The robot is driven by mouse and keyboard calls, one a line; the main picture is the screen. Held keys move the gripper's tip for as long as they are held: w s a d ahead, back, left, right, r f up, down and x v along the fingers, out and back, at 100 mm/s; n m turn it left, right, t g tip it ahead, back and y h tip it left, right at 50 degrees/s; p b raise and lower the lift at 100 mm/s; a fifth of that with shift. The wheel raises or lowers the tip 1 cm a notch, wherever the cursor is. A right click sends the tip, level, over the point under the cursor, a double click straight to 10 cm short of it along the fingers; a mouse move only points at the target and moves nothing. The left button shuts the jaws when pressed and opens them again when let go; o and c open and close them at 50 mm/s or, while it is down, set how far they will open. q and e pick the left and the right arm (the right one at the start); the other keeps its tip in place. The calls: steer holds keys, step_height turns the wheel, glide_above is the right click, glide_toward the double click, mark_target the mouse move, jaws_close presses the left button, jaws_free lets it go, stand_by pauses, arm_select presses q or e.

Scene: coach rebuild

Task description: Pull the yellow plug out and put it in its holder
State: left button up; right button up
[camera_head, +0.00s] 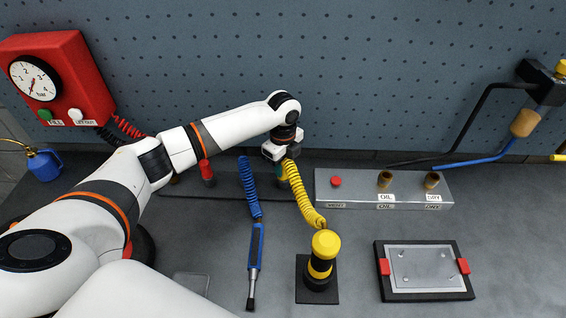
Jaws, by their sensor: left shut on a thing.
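My left gripper (284,157) points down at the back of the bench, by the dark rail (228,192). It is shut at the top end of the yellow coiled hose (304,197), where the yellow plug is; the plug itself is mostly hidden by the gripper. A small greenish part (281,171) shows just below the jaws; I cannot tell whether the plug is still seated there. The hose runs down to a yellow and black tool (323,262) standing on a black base. I cannot clearly pick out the plug's holder. My right gripper is out of view.
A blue coiled hose (249,187) with a blue tool (255,250) lies left of the yellow one. A red-topped fitting (206,170) stands on the rail. A silver block (345,200) with two brass cups and a framed plate (425,294) are at right.

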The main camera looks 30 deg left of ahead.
arm_select(q)
steer(key=o, duration=1.1)
step_height(320, 180, up, 12)
steer(key=b, duration=0.2)
